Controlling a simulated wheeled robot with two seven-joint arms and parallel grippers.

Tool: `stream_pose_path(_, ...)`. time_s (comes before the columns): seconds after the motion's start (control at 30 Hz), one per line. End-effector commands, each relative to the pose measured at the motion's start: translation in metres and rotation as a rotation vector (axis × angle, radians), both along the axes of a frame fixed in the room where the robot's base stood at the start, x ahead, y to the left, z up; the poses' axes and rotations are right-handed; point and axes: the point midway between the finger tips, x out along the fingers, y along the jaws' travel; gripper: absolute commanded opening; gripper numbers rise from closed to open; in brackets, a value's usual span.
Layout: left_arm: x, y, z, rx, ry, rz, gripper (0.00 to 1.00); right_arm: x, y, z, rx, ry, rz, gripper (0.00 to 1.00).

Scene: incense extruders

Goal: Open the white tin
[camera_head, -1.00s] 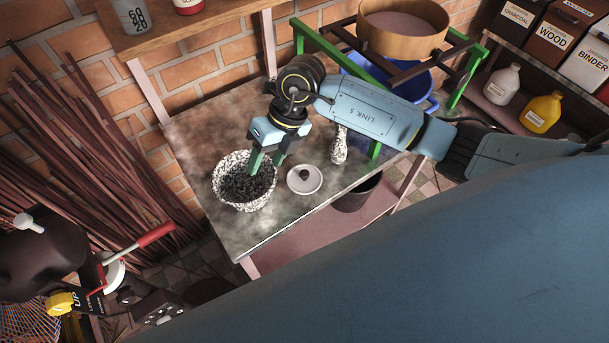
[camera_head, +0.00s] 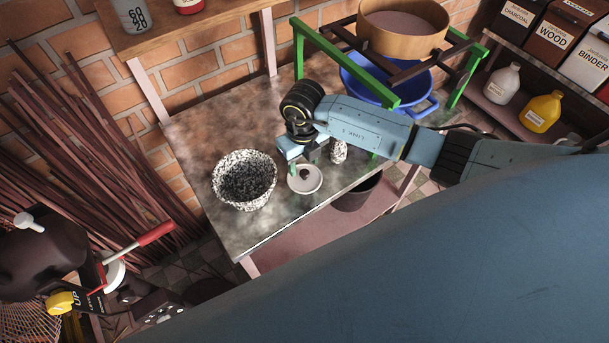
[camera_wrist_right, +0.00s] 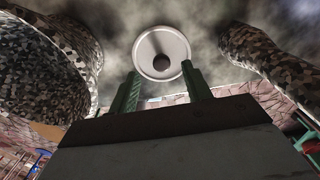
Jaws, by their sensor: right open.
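The white tin (camera_head: 311,187) stands on the worktable, a small round white thing with a dark knob on its lid; the lid looks closed. It also shows in the right wrist view (camera_wrist_right: 142,56), at the top centre just beyond the fingertips. My right gripper (camera_head: 302,164) is open, its green fingers pointing down at the tin's knob from above and behind. In the wrist view the two fingers (camera_wrist_right: 160,76) stand apart with the knob between their lines; no contact is visible. My left gripper is not in view.
A speckled mortar bowl (camera_head: 244,202) stands close left of the tin. A speckled pestle (camera_head: 339,150) stands close right. The front of the worktable (camera_head: 255,236) is bare. A green frame (camera_head: 345,61) with a blue basin (camera_head: 412,102) is behind right.

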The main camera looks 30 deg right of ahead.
Motion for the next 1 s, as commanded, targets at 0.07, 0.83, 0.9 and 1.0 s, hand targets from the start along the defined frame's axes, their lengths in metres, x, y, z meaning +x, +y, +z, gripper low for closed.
stream_pose_path(0.07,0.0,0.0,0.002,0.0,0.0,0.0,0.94,-0.003,-0.001,-0.014,0.0,0.005,-0.002,0.49)
stream_pose_path(0.83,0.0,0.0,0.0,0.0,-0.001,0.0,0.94,-0.002,-0.002,-0.039,0.0,0.001,0.001,0.1)
stream_pose_path(0.9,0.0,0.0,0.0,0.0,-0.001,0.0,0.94,-0.002,-0.002,-0.039,0.0,0.001,0.001,0.01)
stream_pose_path(1.0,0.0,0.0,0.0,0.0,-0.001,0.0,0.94,-0.002,-0.002,-0.039,0.0,0.001,0.001,0.0)
